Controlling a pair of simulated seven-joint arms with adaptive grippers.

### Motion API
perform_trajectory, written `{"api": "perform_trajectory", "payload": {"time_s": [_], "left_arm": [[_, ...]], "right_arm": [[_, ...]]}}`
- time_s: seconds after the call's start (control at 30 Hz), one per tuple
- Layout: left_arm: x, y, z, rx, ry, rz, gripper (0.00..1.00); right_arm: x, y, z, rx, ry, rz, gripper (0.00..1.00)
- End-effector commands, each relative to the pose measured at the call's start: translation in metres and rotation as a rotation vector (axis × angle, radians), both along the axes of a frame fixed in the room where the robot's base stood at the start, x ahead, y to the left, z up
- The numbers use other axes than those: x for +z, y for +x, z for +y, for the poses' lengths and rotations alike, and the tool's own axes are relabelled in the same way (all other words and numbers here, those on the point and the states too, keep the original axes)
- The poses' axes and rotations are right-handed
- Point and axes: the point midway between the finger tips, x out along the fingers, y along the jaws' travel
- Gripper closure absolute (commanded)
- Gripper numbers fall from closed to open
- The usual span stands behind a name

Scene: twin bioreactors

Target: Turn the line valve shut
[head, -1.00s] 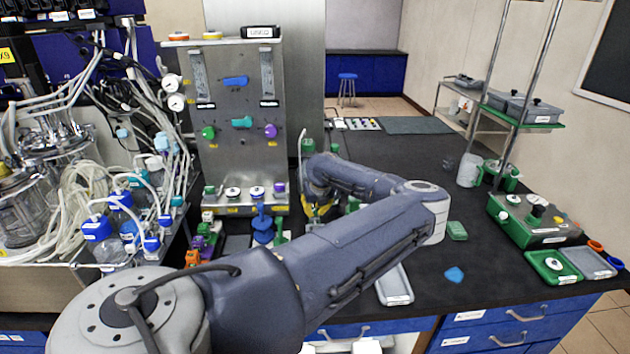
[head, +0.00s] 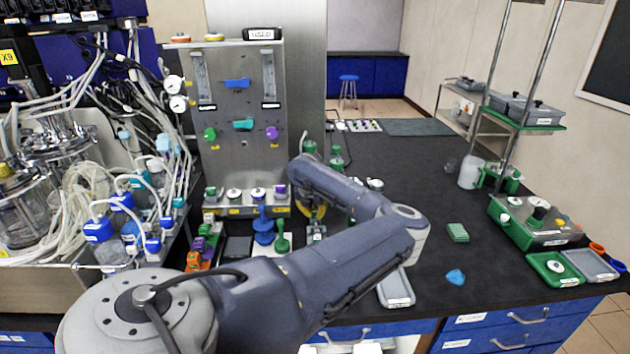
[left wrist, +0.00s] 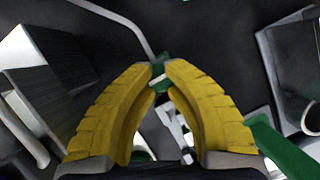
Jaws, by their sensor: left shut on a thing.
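My left gripper (left wrist: 160,74) has its two yellow curved fingers closed with the tips on a small green part, which looks like the handle of the line valve (left wrist: 160,84). A grey tube runs to this green part from the top left of the left wrist view. In the head view my left gripper (head: 318,212) points down in front of the metal panel's right edge, partly hidden by my own arm. The valve between the fingertips cannot be made out there. My right gripper is in neither view.
A metal panel (head: 243,165) with coloured knobs stands behind. A blue tool (head: 263,226) and a green tool (head: 283,236) stand left of the gripper. Tubed bottles (head: 98,229) crowd the left. A green sponge (head: 457,232) and blue piece (head: 455,277) lie on the open bench right.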

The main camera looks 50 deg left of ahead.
Motion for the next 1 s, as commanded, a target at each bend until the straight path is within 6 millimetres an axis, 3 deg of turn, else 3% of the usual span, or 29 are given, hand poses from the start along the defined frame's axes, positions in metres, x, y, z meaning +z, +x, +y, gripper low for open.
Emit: {"api": "perform_trajectory", "payload": {"time_s": [0.5, 0.53, 0.83, 1.0], "left_arm": [[-0.0032, -0.0006, -0.0015, -0.018, -0.004, 0.004, 1.00], [-0.0032, -0.0006, -0.0015, -0.018, -0.004, 0.004, 0.85], [-0.0017, -0.0004, -0.0007, -0.017, -0.002, 0.002, 0.50], [-0.0010, -0.0003, -0.0004, -0.016, -0.001, 0.002, 0.50]], "right_arm": [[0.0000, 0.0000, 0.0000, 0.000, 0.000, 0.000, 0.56], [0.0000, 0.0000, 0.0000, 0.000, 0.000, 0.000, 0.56], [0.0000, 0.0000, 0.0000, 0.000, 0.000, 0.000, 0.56], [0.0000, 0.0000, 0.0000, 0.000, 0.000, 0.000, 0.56]]}}
